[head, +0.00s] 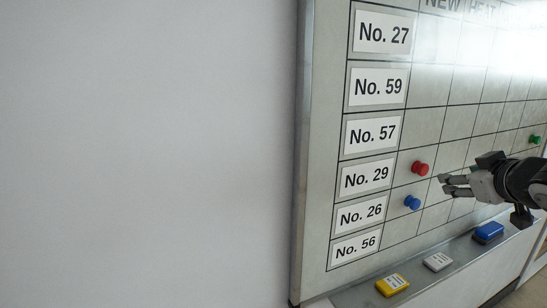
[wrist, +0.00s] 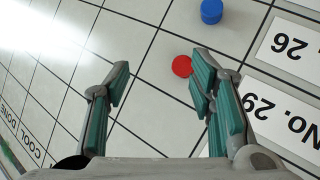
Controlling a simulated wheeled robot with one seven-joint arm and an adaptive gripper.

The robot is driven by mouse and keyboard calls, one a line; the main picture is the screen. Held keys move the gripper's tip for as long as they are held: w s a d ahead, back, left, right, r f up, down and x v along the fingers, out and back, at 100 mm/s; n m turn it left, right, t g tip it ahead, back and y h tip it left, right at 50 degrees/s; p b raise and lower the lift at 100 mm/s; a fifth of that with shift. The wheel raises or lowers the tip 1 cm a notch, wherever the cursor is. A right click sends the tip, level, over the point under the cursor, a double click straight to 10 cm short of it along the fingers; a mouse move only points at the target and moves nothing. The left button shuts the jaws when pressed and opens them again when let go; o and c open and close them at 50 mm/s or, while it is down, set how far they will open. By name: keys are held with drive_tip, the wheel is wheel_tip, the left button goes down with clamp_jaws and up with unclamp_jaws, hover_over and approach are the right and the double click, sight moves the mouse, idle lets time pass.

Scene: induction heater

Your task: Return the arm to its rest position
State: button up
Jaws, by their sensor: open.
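My gripper (head: 447,184) is at the right of the head view, in front of the whiteboard (head: 425,130), with its fingers pointing left. In the wrist view my gripper (wrist: 157,88) shows its two green-padded fingers spread apart with nothing between them. A red magnet (head: 419,168) sits on the board in the No. 29 row. In the wrist view the red magnet (wrist: 181,66) is beside the right finger, partly hidden by it. How far the fingers are from the board is hard to tell.
A blue magnet (head: 412,202) is in the No. 26 row, and a green magnet (head: 534,139) is at the right edge. The ledge below holds a yellow block (head: 391,285), a white block (head: 437,262) and a blue block (head: 488,232). Plain wall fills the left.

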drive_tip(key=s+a+f+m+g+y, duration=0.1)
drive_tip(key=s+a+f+g, duration=0.1)
drive_tip(key=s+a, duration=0.9)
drive_tip(key=s+a+f+m+g+y, duration=0.2)
drive_tip(key=s+a+g, duration=0.3)
drive_tip(key=s+a, duration=0.6)
drive_tip(key=shift+s+a+f+g, duration=0.3)
drive_tip(key=shift+a, duration=0.2)
